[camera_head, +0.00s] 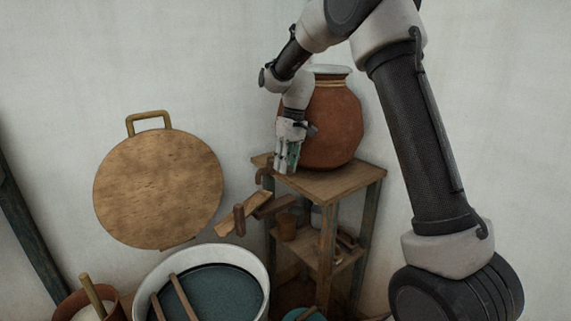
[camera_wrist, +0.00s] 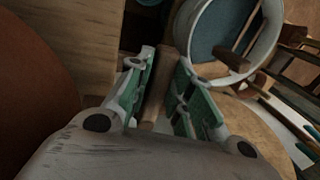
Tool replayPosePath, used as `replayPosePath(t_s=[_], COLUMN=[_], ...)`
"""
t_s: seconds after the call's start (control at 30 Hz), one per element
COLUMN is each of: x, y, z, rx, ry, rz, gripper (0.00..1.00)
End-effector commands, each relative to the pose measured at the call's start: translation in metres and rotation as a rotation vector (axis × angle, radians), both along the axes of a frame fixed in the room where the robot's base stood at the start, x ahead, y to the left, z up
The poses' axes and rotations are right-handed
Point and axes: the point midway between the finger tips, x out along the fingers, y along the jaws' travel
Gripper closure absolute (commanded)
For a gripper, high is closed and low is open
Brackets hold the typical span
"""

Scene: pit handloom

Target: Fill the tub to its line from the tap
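The tub (camera_head: 259,268) stands at the bottom of the head view, a wide white-rimmed vessel with dark blue-green liquid inside. Its rim also shows in the wrist view (camera_wrist: 266,50). I cannot make out its fill line. The tap (camera_head: 262,173) is a small brown hooked spout at the left edge of the stand, below the clay pot (camera_head: 335,125). I see no stream from it. My gripper (camera_head: 287,165) points down beside the pot, close to the tap. In the wrist view a brown wooden piece (camera_wrist: 158,85) lies between my fingers; whether they press on it is unclear.
The pot sits on a wooden stand (camera_head: 335,185) with small vessels on its lower shelf. A wooden trough (camera_head: 230,225) slopes between stand and tub. Two sticks (camera_head: 183,297) cross the tub's left side. A round wooden board (camera_head: 158,190) leans on the wall.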

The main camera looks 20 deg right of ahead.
Motion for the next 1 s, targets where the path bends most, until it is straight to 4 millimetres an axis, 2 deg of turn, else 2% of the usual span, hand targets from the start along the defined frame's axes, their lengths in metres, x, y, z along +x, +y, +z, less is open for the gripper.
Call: replayPosePath(t_s=[0.23,0.6,0.97,1.0], x=[-0.001,-0.007,-0.007,-0.007], y=[0.003,0.032,0.034,0.034], z=[0.001,0.0,0.0,0.0], rx=[0.0,0.0,0.0,0.0], ry=[-0.002,-0.001,-0.001,-0.001], rz=[-0.044,-0.437,-0.477,-0.477], gripper=[1.0,1.0,1.0,0.75])
